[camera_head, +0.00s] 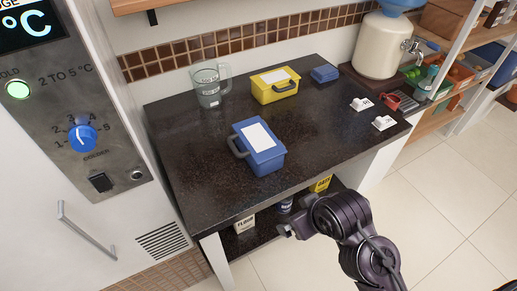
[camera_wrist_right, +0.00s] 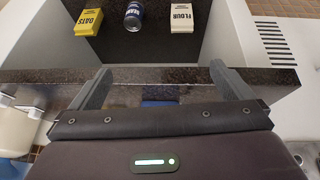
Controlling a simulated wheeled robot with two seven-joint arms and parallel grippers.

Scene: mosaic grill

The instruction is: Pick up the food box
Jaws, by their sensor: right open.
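Two boxes with handles are on the dark counter (camera_head: 185,140) in the head view. A blue box (camera_head: 262,160) with a white label and grey handle sits near the front middle. A yellow box (camera_head: 275,92) with a white label sits farther back. My right gripper (camera_head: 288,231) is in front of the counter's front edge, below and apart from the blue box. In the right wrist view my gripper (camera_wrist_right: 162,75) has its fingers wide apart, with nothing between them. A sliver of blue (camera_wrist_right: 158,103) shows behind the gripper body there. My left gripper is not in view.
A clear jug (camera_head: 209,88), a small blue box (camera_head: 324,73) and a cream dispenser (camera_head: 383,46) stand at the back. The lower shelf holds oats (camera_wrist_right: 88,22), a beans can (camera_wrist_right: 134,16) and flour (camera_wrist_right: 182,17). A fridge (camera_head: 75,180) borders the left. The counter's left front is clear.

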